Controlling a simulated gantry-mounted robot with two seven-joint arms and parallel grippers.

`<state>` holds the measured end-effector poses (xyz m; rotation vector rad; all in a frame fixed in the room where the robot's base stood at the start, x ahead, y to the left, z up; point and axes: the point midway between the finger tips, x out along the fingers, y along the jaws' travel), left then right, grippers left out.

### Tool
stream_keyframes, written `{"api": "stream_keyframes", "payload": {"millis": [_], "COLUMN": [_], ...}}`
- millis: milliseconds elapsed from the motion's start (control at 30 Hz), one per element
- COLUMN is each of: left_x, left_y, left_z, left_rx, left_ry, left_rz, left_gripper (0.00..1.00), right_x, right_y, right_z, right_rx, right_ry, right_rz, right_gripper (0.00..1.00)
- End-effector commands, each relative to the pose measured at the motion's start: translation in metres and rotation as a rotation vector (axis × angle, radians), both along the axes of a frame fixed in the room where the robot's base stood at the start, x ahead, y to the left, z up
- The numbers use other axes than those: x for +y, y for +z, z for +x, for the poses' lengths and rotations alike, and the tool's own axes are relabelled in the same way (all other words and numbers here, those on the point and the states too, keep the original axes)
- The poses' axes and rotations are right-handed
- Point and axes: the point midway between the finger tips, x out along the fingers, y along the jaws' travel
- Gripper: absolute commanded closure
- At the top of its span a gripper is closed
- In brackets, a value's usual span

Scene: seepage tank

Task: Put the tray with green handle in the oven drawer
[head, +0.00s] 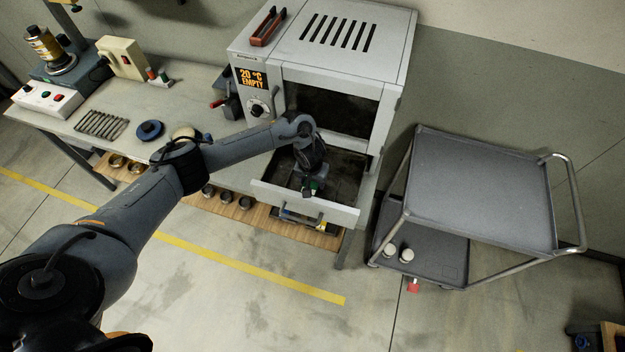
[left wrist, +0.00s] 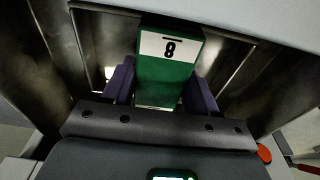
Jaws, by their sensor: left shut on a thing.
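The grey oven (head: 340,60) stands at the back of the bench, its display reading 20 °C EMPTY. Its drawer (head: 335,212) is pulled out at the front, below a dark window. My left gripper (head: 312,188) reaches down into the open drawer, just behind its front panel. It is shut on the green handle (left wrist: 165,80), which carries a white label with a black 8 and sits between the two fingers.
A grey trolley (head: 480,185) stands right of the oven, its top shelf empty and two pale cups (head: 406,255) below. The bench (head: 75,118) at left holds tools and devices. Several small tins stand on the wooden shelf (head: 255,217) below. Open floor lies in front.

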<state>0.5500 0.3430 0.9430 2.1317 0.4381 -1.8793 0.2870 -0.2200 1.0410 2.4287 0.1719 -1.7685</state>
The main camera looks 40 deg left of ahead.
Motion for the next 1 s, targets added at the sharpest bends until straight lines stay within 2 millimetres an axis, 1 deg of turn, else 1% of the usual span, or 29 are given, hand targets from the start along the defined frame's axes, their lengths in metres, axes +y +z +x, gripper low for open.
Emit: {"api": "stream_keyframes", "payload": {"millis": [33, 67, 200, 233, 533, 667, 767, 1000], "left_x": [0.000, 0.000, 0.000, 0.000, 0.000, -0.001, -0.001, -0.003], "left_y": [-0.001, -0.002, -0.002, -0.002, 0.000, 0.008, 0.021, 0.065], "left_z": [0.000, 0.000, 0.000, 0.000, 0.000, 0.000, -0.002, -0.006], "left_rx": [0.001, 0.001, 0.000, 0.000, 0.000, 0.000, -0.001, -0.003], "left_ry": [0.000, 0.000, 0.000, 0.000, 0.000, 0.000, -0.001, -0.001], "left_rz": [0.000, 0.001, 0.000, 0.000, 0.000, -0.001, 0.000, -0.001], "left_gripper": [0.84, 0.41, 0.20, 0.17, 0.17, 0.17, 0.17, 0.17], "right_x": [0.000, 0.000, 0.000, 0.000, 0.002, 0.002, 0.002, 0.002], "right_y": [0.000, 0.000, 0.000, 0.000, 0.000, 0.002, 0.005, 0.015], "right_z": [0.000, 0.000, 0.000, 0.000, 0.000, 0.000, 0.000, 0.000], "right_rx": [0.000, 0.000, 0.000, 0.000, 0.000, 0.000, 0.001, 0.000], "right_ry": [0.000, 0.000, -0.001, -0.002, -0.006, -0.007, -0.007, -0.007], "right_rz": [0.000, 0.000, 0.000, 0.002, 0.008, 0.010, 0.011, 0.010], "right_gripper": [1.00, 1.00, 1.00, 1.00, 1.00, 1.00, 1.00, 1.00]}}
